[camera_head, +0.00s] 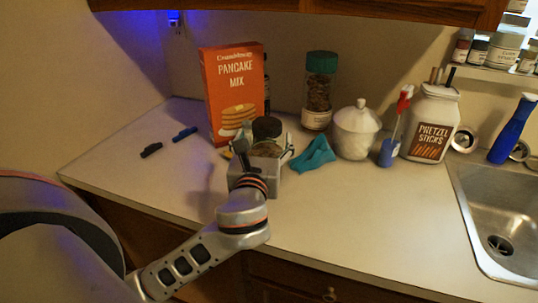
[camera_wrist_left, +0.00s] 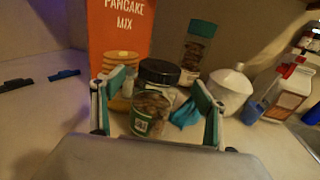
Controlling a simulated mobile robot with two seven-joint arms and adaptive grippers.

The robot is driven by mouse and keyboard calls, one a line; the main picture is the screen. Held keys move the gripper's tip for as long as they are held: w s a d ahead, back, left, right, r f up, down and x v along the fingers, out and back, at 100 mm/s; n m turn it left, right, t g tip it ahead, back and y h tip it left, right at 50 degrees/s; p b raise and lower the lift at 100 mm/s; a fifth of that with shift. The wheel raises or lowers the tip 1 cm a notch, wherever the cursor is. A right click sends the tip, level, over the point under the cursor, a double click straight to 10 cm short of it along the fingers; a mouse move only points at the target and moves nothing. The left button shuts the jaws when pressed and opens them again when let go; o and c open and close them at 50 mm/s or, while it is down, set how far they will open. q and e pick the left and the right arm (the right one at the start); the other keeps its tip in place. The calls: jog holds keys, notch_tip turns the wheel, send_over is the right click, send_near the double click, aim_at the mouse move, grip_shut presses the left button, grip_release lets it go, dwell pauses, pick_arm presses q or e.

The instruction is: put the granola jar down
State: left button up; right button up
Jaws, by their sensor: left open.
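The granola jar, a small jar with brown contents and a green label (camera_wrist_left: 150,114), stands upright on the counter between my left fingers in the left wrist view. Its brown top (camera_head: 266,149) shows between the fingers in the head view. My left gripper (camera_head: 265,157) is open around it, with one finger on each side. A gap shows beside the jar in the left wrist view; I cannot tell whether either finger touches it. The gripper hides the jar's lower part in the head view. My right gripper is not in view.
A black-lidded jar (camera_head: 267,127) stands close behind, with a pancake mix box (camera_head: 232,90) farther back. A teal cloth (camera_head: 315,155), white lidded pot (camera_head: 356,130) and teal-lidded jar (camera_head: 319,92) are to the right. The front counter (camera_head: 350,210) is clear up to the sink (camera_head: 500,205).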

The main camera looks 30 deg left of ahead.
aim_at(267, 123)
pick_arm(q)
jog(key=x, duration=0.6)
jog(key=shift+w+a+f, duration=0.1)
jog(key=shift+w+a, duration=0.05)
grip_shut()
